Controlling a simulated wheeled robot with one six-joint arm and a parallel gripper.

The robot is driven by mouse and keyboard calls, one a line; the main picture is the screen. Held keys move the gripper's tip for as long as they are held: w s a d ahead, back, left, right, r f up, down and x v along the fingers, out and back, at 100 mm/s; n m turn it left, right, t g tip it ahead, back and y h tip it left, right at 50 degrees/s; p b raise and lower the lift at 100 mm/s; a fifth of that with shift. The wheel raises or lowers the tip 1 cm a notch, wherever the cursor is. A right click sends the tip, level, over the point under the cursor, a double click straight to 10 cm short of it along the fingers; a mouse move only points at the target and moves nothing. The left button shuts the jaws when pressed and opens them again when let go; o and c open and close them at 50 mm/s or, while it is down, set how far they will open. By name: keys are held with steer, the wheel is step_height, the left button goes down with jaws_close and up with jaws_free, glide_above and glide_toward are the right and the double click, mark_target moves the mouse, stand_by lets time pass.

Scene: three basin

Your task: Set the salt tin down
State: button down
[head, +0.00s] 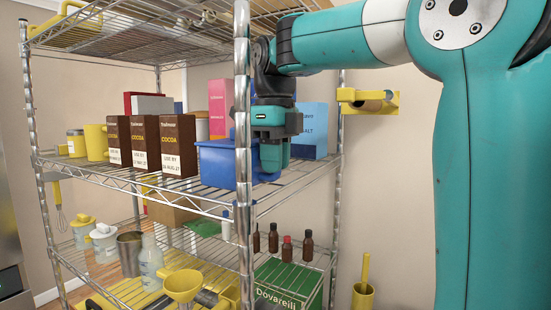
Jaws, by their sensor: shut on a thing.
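My gripper (272,158) points down behind the front right post, right next to the tin. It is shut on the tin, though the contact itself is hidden. I cannot tell whether the tin's base touches the shelf (300,178).
A blue basin (217,165) stands close left of my gripper. Several brown cocoa boxes (178,147) and a pink box (217,108) stand further left and behind. The chrome post (243,130) is in front. Small bottles (288,249) stand below.

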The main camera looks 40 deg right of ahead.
steer(key=shift+f, duration=0.15)
steer(key=c, duration=1.1)
jaws_free()
step_height(320, 180, up, 8)
steer(key=shift+f, duration=0.1)
